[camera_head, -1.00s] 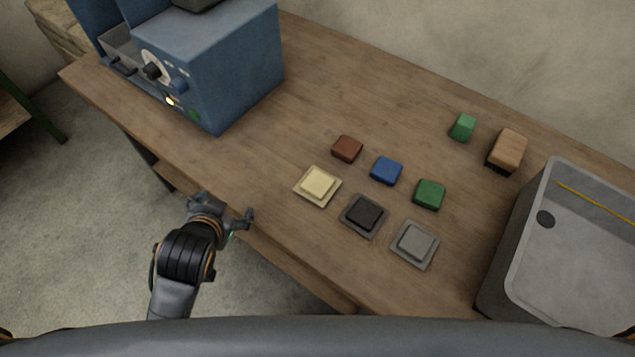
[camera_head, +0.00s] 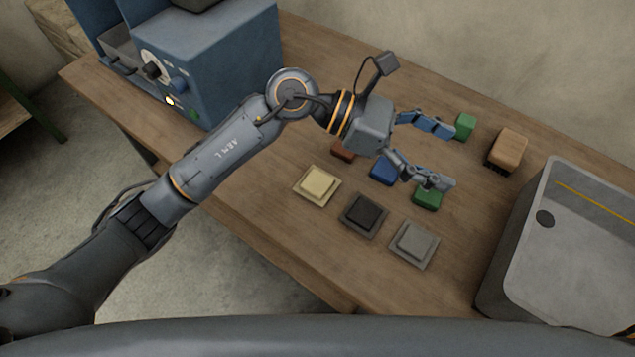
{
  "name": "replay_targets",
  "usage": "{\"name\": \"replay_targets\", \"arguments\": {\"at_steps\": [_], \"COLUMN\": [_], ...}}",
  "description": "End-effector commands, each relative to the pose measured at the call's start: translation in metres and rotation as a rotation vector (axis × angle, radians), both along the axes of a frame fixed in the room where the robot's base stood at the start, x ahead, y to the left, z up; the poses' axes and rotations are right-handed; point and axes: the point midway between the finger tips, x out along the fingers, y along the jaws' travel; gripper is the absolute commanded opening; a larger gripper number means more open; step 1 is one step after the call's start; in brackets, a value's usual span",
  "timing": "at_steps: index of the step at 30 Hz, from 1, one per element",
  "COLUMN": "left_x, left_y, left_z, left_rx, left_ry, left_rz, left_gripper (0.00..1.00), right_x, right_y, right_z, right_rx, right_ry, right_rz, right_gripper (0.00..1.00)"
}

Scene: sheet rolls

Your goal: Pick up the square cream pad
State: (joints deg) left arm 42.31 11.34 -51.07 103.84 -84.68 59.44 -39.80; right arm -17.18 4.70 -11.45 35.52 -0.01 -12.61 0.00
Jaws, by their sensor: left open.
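The square cream pad (camera_head: 317,185) lies flat on the wooden table, at the left end of the front row of pads, fully in view. It is a raised cream square on a wider cream base. My left gripper (camera_head: 449,157) is open and empty, above the back row of blocks, to the right of and beyond the cream pad. Its fingers point right, and the arm passes above and left of the pad. My right gripper is not in view.
A black pad (camera_head: 363,215) and a grey pad (camera_head: 414,244) continue the front row. Brown (camera_head: 343,152), blue (camera_head: 382,173) and green (camera_head: 427,200) blocks are partly hidden by my gripper. Another green block (camera_head: 465,126), a brush (camera_head: 507,150), a grey bin (camera_head: 510,235) and a blue machine (camera_head: 225,60) surround them.

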Motion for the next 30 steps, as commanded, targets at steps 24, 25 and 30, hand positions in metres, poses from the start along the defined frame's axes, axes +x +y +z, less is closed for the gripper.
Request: {"name": "replay_targets", "arguments": {"at_steps": [24, 25, 30], "left_x": [0.112, 0.111, 0.112], "left_y": [0.179, 0.178, 0.178], "left_z": [-0.142, -0.148, -0.173], "left_rx": [1.188, 1.187, 1.187], "left_ry": [-0.621, -0.62, -0.623], "left_rz": [-0.324, -0.325, -0.324], "left_gripper": [0.83, 0.83, 0.83], "right_x": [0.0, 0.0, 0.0], "right_y": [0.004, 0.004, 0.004], "right_z": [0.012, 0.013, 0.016], "right_rx": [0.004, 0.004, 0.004], "right_ry": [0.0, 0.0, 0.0], "right_rz": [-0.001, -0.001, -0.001], "right_gripper": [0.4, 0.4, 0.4]}}
